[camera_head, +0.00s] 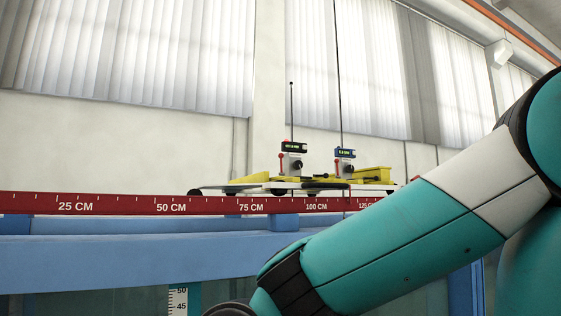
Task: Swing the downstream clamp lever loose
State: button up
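A carriage (262,188) with a pale base and yellow parts sits on top of the red scale rail (120,205). Two point-gauge units stand on it, each with a small digital display and an upright rod. The left gauge (293,165) has a small red lever (281,164) on its left side, standing about upright. The right gauge (346,165) has a similar red lever (337,168). Nothing shows which one is downstream, and clamp detail is too small to tell. My gripper is out of view; my arm runs down from the right, below the carriage.
The red rail carries centimetre marks and runs across the picture above a blue flume beam (130,258). My arm covers the rail's right end. A vertical scale (179,302) stands behind glass below the beam. Space above the rail to the left is clear.

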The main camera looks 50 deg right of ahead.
aim_at(280, 155)
jog(key=z, duration=0.55)
jog(key=i, duration=0.95)
jog(key=z, duration=0.75)
